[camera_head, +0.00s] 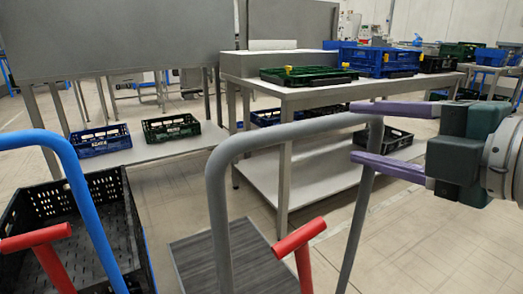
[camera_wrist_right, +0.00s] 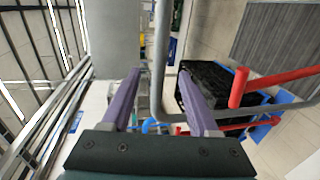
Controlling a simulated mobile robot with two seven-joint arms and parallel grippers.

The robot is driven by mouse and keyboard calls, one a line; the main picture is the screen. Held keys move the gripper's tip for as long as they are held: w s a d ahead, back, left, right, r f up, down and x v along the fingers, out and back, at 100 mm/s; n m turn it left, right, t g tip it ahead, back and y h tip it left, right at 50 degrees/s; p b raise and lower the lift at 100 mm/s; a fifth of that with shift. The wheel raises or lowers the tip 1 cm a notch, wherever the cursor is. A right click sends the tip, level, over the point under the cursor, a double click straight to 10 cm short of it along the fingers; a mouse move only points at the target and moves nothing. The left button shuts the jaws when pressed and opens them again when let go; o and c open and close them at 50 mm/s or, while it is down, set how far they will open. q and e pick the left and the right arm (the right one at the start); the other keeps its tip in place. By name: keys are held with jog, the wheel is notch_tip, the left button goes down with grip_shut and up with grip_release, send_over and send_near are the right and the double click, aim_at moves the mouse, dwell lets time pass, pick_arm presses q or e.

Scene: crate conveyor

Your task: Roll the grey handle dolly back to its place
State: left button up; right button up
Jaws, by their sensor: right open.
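The grey handle dolly stands on the floor in front of me in the head view. Its bent tube handle (camera_head: 218,190) rises on the near side, and its ribbed dark deck (camera_head: 235,260) is bare. My right gripper (camera_head: 354,132) is open at the handle's right upper corner, one purple finger above the other. In the right wrist view the grey tube (camera_wrist_right: 160,60) runs between the two spread fingers (camera_wrist_right: 160,72); I cannot tell whether either touches it. The deck shows at that view's top right (camera_wrist_right: 275,35). My left gripper is not in view.
A blue handle (camera_head: 85,190) and a black crate (camera_head: 112,195) stand close on the left. Red T-shaped bars (camera_head: 300,238) are in front. A grey table (camera_head: 310,95) with crates is behind the dolly. Open tiled floor (camera_head: 430,245) lies to the right.

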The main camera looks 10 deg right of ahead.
aim_at(321, 128)
jog(key=b+x, duration=0.2)
jog(key=x, duration=0.7)
jog(key=shift+w+a+f, duration=0.1)
jog(key=shift+w+a, duration=0.1)
jog(key=shift+w, duration=0.15)
jog(key=shift+c, duration=0.3)
jog(key=c, duration=0.9)
grip_shut()
